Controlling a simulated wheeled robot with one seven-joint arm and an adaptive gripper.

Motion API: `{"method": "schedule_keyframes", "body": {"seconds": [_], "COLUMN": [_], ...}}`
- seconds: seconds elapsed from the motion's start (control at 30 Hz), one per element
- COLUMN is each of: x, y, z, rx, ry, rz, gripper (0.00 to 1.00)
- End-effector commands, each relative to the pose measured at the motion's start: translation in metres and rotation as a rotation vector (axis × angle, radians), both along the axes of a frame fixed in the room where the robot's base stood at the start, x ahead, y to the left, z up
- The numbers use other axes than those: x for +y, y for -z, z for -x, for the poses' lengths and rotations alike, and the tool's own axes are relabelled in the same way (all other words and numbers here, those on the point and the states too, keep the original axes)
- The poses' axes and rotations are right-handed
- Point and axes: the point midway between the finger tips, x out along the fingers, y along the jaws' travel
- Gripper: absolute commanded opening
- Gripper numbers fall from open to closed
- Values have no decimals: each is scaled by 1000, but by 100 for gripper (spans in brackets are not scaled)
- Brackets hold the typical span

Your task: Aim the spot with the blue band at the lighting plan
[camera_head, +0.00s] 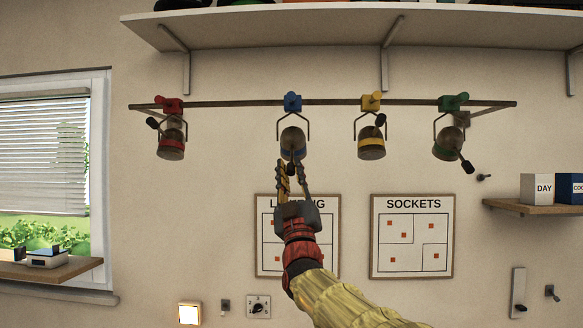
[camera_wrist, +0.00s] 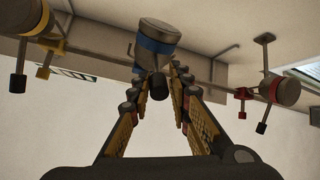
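The spot with the blue band (camera_head: 292,140) hangs in its bracket from the rail, under a blue clamp (camera_head: 293,101). Its short black handle (camera_head: 292,168) points down toward my gripper. My gripper (camera_head: 293,168) is just below the spot, with its fingers apart. In the wrist view the blue-banded spot (camera_wrist: 157,42) is above my fingertips (camera_wrist: 158,75), and the black handle (camera_wrist: 158,86) shows between the fingers with small gaps; contact is not clear. The lighting plan (camera_head: 268,240) is on the wall below, its middle and part of its title hidden by my gripper.
Spots with red (camera_head: 170,140), yellow (camera_head: 371,142) and green (camera_head: 448,142) bands hang on the same rail (camera_head: 230,103). A sockets plan (camera_head: 412,240) is right of the lighting plan. A shelf (camera_head: 340,28) juts out above the rail. Wall space between is free.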

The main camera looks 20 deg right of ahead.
Motion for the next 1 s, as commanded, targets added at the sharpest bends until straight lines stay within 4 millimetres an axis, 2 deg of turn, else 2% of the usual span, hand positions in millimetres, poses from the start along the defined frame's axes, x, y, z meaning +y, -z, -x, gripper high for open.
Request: {"method": "schedule_keyframes", "body": {"seconds": [0.23,0.57,0.73,1.0], "x": [0,0,2,5], "y": [-6,-6,10,53], "z": [4,7,19,54], "rx": [-9,-13,-12,-9], "ry": [0,0,0,-1], "rz": [1,1,1,0], "gripper": [34,34,34,34]}}
